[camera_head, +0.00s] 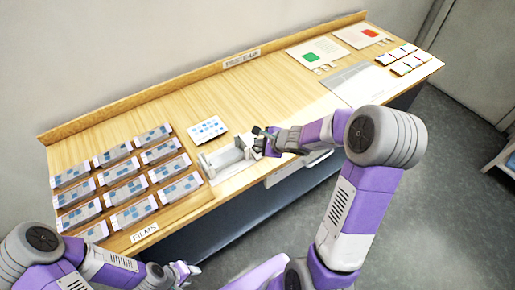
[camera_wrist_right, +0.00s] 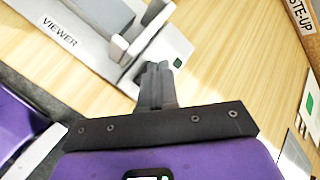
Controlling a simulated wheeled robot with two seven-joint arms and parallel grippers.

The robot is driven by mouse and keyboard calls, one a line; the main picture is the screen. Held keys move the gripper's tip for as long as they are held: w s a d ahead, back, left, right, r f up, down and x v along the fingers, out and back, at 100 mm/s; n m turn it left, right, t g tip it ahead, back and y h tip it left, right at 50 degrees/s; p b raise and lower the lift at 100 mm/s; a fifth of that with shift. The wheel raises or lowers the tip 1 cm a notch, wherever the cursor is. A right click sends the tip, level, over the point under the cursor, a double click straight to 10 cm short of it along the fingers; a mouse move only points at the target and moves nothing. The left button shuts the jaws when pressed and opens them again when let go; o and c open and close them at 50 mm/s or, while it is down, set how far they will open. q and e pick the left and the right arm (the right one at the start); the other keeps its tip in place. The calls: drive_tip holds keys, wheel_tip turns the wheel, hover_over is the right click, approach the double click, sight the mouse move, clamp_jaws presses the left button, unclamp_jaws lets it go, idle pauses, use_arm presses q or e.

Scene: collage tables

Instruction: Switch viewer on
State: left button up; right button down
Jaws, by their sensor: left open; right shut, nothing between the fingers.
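The viewer (camera_head: 224,160) is a pale grey flat base with a raised block, near the front edge of the table. In the right wrist view its base carries the label VIEWER (camera_wrist_right: 60,32), and small white upright parts (camera_wrist_right: 128,46) stand on it. My right gripper (camera_head: 259,140) is at the viewer's right end. In the right wrist view its dark fingers (camera_wrist_right: 157,75) are together and empty, close to the white parts; I cannot tell whether they touch. My left gripper (camera_head: 184,272) is open and empty, low in front of the table. No switch or lit lamp can be made out clearly.
Several film cards (camera_head: 130,190) lie in rows at the left behind a FILMS label (camera_head: 144,232). A loose card (camera_head: 207,129) lies behind the viewer. Sheets with a green (camera_head: 311,57) and a red patch (camera_head: 370,33) lie at the far right. The middle of the table (camera_head: 262,95) is clear.

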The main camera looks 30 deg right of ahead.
sight(260, 149)
drive_tip(key=shift+f+b, duration=0.3)
drive_tip(key=shift+f, duration=0.05)
idle(0.6)
drive_tip(key=shift+r, duration=0.1)
drive_tip(key=shift+r+p, duration=0.6)
drive_tip(key=shift+r, duration=0.05)
wheel_tip(260, 149, up, 6)
drive_tip(key=p, duration=0.5)
drive_tip(key=shift+s, duration=0.1)
idle(0.4)
